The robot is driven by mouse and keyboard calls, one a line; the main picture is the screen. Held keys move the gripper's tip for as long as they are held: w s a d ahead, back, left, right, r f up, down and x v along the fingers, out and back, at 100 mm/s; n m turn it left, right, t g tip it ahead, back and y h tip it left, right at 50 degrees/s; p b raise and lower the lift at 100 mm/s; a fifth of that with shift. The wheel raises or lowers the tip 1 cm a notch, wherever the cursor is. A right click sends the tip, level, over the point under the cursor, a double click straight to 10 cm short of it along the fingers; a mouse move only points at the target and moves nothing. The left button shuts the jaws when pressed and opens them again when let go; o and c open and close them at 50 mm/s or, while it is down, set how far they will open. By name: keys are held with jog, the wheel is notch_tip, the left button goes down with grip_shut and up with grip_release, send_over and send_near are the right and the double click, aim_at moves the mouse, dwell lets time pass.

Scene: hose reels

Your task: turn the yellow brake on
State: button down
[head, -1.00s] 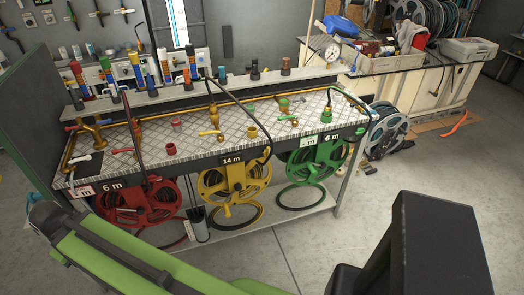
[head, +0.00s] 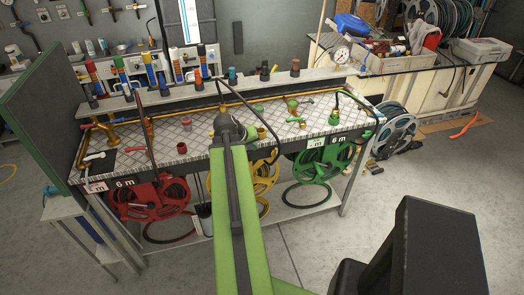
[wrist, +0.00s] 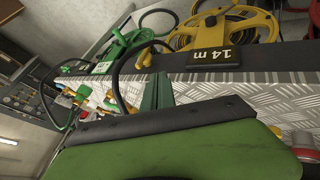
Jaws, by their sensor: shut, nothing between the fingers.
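The yellow hose reel (head: 264,178) hangs under the front of the bench, partly behind my arm in the head view. In the wrist view the yellow reel (wrist: 225,27) shows above the 14 m label (wrist: 213,57). I cannot make out the yellow brake; my arm covers that part of the bench in the head view. My gripper (wrist: 157,90) shows as dark green fingers in the wrist view, shut and empty, by the checker-plate top. In the head view my wrist is over the bench above the yellow reel; the fingertips are hidden.
The checker-plate bench (head: 190,146) carries several upright fittings and valves. A red reel (head: 150,197) hangs left and a green reel (head: 325,161) right. A black hose (head: 277,128) arches beside my wrist.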

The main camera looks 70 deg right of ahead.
aim_at(273, 152)
jog(key=b+x, duration=0.7)
jog(key=x, duration=0.3)
jog(key=shift+w+a+f, duration=0.1)
jog(key=shift+a, duration=0.15)
jog(key=shift+s+d+r+p, duration=0.2)
jog(key=shift+s+d, duration=0.2)
jog(key=shift+s, duration=0.15)
jog(key=shift+s+d+r+p, duration=0.1)
jog(key=shift+s+d+r, duration=0.15)
jog(key=shift+s+d, duration=0.55)
jog(key=shift+s, duration=0.2)
